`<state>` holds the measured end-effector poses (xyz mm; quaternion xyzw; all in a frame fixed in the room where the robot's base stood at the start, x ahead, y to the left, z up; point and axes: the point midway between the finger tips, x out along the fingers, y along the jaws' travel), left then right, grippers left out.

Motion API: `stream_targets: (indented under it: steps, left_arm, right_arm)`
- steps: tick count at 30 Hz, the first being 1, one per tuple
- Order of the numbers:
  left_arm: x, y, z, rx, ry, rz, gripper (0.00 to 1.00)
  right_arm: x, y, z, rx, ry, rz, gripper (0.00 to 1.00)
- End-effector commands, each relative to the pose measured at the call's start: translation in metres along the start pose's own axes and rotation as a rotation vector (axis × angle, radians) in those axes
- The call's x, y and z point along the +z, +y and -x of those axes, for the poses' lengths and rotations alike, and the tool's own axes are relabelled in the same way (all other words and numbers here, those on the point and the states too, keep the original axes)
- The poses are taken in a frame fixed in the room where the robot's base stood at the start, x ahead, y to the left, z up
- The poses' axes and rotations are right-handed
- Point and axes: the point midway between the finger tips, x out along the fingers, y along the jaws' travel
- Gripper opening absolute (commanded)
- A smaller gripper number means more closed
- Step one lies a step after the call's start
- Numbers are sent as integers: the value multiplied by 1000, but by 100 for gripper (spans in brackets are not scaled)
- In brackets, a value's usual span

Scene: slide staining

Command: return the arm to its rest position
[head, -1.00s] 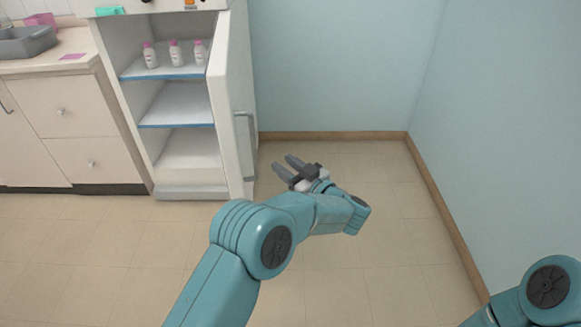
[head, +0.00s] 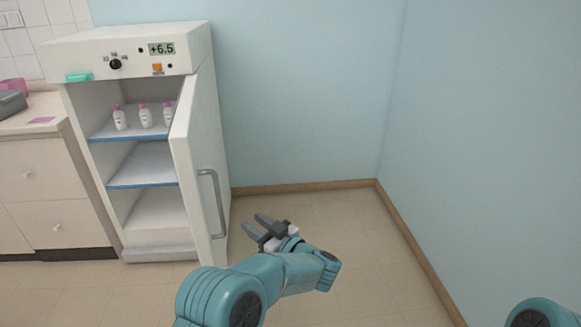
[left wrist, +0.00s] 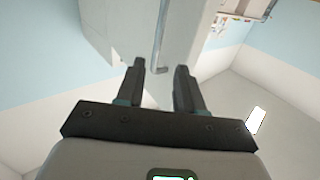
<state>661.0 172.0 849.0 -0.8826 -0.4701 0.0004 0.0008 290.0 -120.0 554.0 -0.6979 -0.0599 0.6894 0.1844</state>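My left arm (head: 255,285) reaches in from the bottom of the head view, bent at the elbow. Its left gripper (head: 255,224) is open and empty, in front of the lower right part of the open fridge door. In the left wrist view the two dark fingers (left wrist: 158,82) stand apart with nothing between them. The fridge door and its handle (left wrist: 160,45) show beyond the fingertips. A part of my right arm (head: 541,313) shows at the bottom right of the head view; its gripper is out of the picture.
The white fridge (head: 140,50) stands open, its door (head: 195,150) swung outward. Several pink-capped bottles (head: 145,117) stand on its upper shelf. A counter with drawers (head: 40,175) is on the left. Blue walls (head: 300,90) close the back and right. The floor (head: 350,230) is clear.

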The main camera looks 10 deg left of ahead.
Motion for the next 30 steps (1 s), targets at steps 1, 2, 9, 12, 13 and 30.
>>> stream_targets:
  steps: [1, 2, 9, 12, 13, 30]
  left_arm:
    - [-2, -4, -7, -12, -2, -3, 37]
    - [-4, -7, -12, -23, -4, -4, 37]
    - [-3, -78, -82, -89, -39, -154, 37]
    - [26, -96, -93, 51, -102, -250, 37]
    - [37, -101, -93, 106, -134, -270, 37]
    - [198, -257, 221, 953, -1421, -402, 37]
  right_arm:
    - [0, -2, 4, 0, 0, 0, 43]
    - [0, -2, 7, 0, 0, 0, 43]
    - [1, -17, 48, 0, 0, 0, 43]
    - [1, -22, 62, 0, 0, 0, 43]
    - [1, -24, 66, 0, 0, 0, 43]
    - [2, -34, 93, 0, 0, 0, 43]
